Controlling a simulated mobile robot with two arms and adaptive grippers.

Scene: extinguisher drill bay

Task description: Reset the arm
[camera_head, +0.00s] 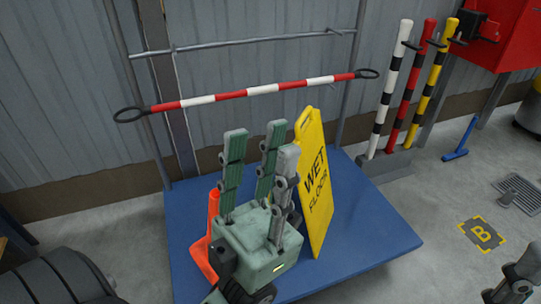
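My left gripper (262,150) stands in the middle of the head view, with its green-grey fingers pointing up. The fingers are spread apart and straight, with nothing held between them. It is in front of the blue platform (375,235) and hides part of it. A small part of what looks like my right gripper (515,278) shows at the lower right edge. It is cut off, so its finger state is hidden.
A yellow wet-floor sign (315,185) stands close right of my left gripper. An orange cone (213,215) is partly hidden behind it. A red-white bar (240,93) spans behind. Striped posts (397,90), a red box (508,40) and a blue tool (461,140) are at right.

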